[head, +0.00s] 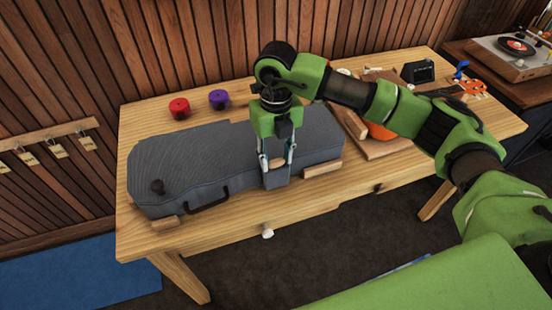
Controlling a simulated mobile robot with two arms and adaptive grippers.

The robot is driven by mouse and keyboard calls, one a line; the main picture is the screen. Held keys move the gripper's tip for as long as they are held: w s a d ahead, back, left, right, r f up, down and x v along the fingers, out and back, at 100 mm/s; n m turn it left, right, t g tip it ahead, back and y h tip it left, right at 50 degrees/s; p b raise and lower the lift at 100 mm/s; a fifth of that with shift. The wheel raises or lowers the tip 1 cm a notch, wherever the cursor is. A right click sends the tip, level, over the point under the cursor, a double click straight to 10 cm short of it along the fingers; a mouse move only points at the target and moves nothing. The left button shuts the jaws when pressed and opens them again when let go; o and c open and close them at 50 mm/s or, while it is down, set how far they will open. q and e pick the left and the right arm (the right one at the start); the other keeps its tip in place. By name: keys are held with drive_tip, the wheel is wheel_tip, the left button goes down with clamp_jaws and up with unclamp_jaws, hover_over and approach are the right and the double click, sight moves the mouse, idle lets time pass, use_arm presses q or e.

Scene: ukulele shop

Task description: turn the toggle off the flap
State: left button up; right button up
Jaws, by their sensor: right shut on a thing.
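A grey instrument case (200,160) lies closed on the wooden table. A grey flap (277,181) hangs at its front edge, right of the black carry handle (207,201). My right gripper (277,165) points down at this flap, with a finger at either side. My left gripper is not in view.
Wooden blocks (322,168) lie against the case. A wooden board with an orange item (381,131) lies to the right. A pale drawer knob (267,230) juts from the table front.

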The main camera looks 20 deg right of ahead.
sight(276, 162)
drive_tip(key=shift+m, duration=0.5)
drive_tip(key=o, duration=1.1)
wheel_tip(276, 162, up, 12)
drive_tip(key=shift+s+f, duration=0.1)
idle(0.4)
